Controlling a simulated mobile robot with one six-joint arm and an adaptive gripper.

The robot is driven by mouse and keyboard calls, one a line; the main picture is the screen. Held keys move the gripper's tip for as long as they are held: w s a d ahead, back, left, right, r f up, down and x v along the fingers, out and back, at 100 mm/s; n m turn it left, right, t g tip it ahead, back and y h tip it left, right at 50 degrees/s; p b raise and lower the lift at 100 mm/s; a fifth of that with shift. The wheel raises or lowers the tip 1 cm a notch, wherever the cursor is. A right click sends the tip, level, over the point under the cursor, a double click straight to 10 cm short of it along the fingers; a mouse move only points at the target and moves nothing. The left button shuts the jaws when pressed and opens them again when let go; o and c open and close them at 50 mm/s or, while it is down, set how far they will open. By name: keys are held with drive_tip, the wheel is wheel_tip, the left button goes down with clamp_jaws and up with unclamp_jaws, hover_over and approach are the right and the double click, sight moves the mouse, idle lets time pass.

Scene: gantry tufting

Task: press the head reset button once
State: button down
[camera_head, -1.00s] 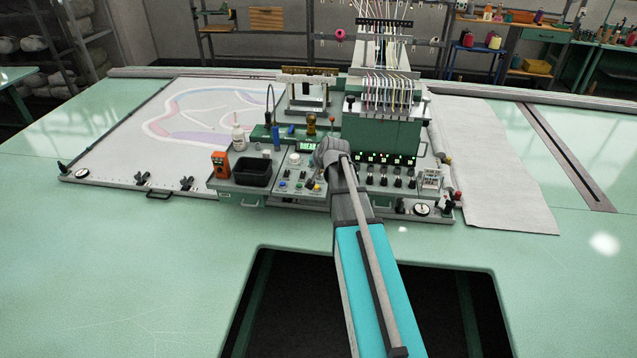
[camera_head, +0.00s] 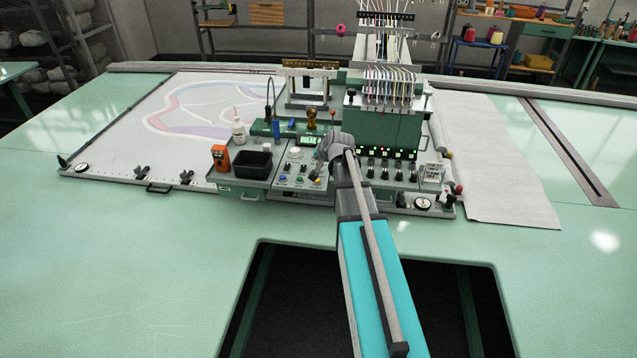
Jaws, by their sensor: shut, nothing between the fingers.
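The control panel (camera_head: 290,190) is in the middle of the head view, on the front of the tufting machine. It carries small buttons, among them a blue one (camera_head: 283,179), a green one (camera_head: 300,180) and a yellow one (camera_head: 318,181). A pale round knob (camera_head: 295,153) sits behind them. I cannot read which one is the head reset button. A small lit display (camera_head: 308,140) stands at the panel's back. My gripper (camera_head: 316,174) is shut and empty, pointing down over the panel's right side, close to the yellow button. My wrist hides part of the panel, and contact cannot be told.
The green tufting head (camera_head: 385,130) with several threads stands just right of my wrist. A black bin (camera_head: 253,166), an orange device (camera_head: 221,158) and a white bottle (camera_head: 238,132) stand left. Dark knobs line the right front. A dark opening (camera_head: 300,310) lies in front.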

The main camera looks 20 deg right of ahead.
sight(317, 181)
drive_tip(key=shift+f+b, duration=3.25)
drive_tip(key=shift+f, duration=0.4)
drive_tip(key=shift+f+b, duration=0.95)
drive_tip(key=shift+b, duration=0.1)
drive_tip(key=shift+r, duration=0.15)
drive_tip(key=shift+w+r+p, duration=0.1)
drive_tip(key=shift+r+p, duration=0.75)
drive_tip(key=shift+p, duration=0.15)
drive_tip(key=shift+r+p, duration=2.5)
